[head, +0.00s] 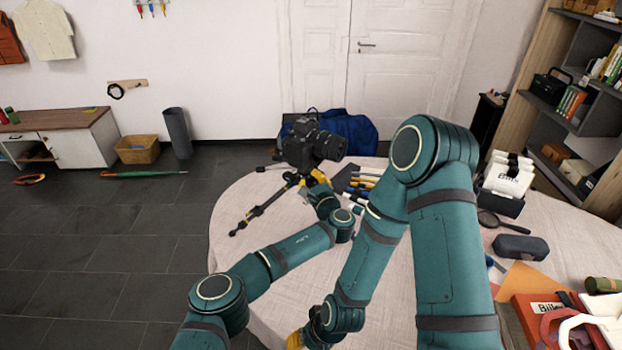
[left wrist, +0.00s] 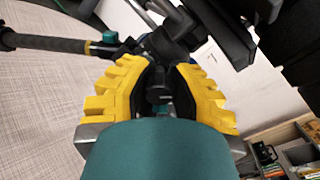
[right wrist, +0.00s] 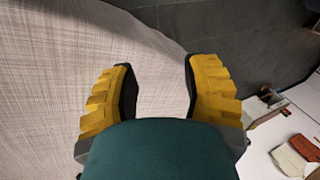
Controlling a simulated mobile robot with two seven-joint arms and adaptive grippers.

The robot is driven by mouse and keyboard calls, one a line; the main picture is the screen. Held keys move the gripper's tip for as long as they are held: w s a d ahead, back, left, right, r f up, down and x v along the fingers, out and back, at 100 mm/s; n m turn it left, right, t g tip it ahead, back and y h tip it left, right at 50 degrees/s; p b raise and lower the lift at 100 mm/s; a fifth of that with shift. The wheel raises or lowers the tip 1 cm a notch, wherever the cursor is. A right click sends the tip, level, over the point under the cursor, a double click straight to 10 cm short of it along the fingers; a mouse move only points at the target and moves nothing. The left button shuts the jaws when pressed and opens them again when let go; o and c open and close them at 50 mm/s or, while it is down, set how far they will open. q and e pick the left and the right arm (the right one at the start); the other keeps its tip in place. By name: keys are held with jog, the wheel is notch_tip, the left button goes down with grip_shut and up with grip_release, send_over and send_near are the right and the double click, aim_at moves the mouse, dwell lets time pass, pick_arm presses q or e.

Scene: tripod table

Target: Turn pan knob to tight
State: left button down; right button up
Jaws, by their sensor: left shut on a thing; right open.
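A black camera (head: 312,145) with a long lens stands on a small tripod (head: 258,212) on the round table. My left gripper (head: 316,178) is at the tripod head just under the camera. In the left wrist view my left gripper (left wrist: 158,72) is shut on a small dark part, the pan knob (left wrist: 158,95), mostly hidden between the yellow fingers. I cannot read the knob's turn. A grey bar (left wrist: 45,43) of the tripod runs left from there. My right gripper (right wrist: 160,85) is open and empty over the table cloth; in the head view only a little of its yellow shows.
The pale-clothed table (head: 235,205) holds pens and markers (head: 365,180) right of the tripod. A magnifying glass (head: 490,219), a dark case (head: 521,247) and a red binder (head: 540,315) lie at the right. A blue bag (head: 350,132) is behind the camera.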

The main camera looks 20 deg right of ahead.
aim_at(313, 184)
pick_arm(q)
jog(key=m+p, duration=0.1)
jog(key=p, duration=0.1)
jog(key=m+p, duration=0.1)
jog(key=p, duration=0.1)
jog(key=shift+r, duration=0.25)
jog(key=shift+f+m+p, duration=0.2)
jog(key=shift+m+p, duration=0.45)
jog(key=shift+m, duration=0.25)
jog(key=c, duration=0.8)
grip_release()
jog(key=shift+s+d, duration=0.15)
jog(key=shift+s, duration=1.75)
jog(key=shift+s+d, duration=0.1)
jog(key=shift+s, duration=1.8)
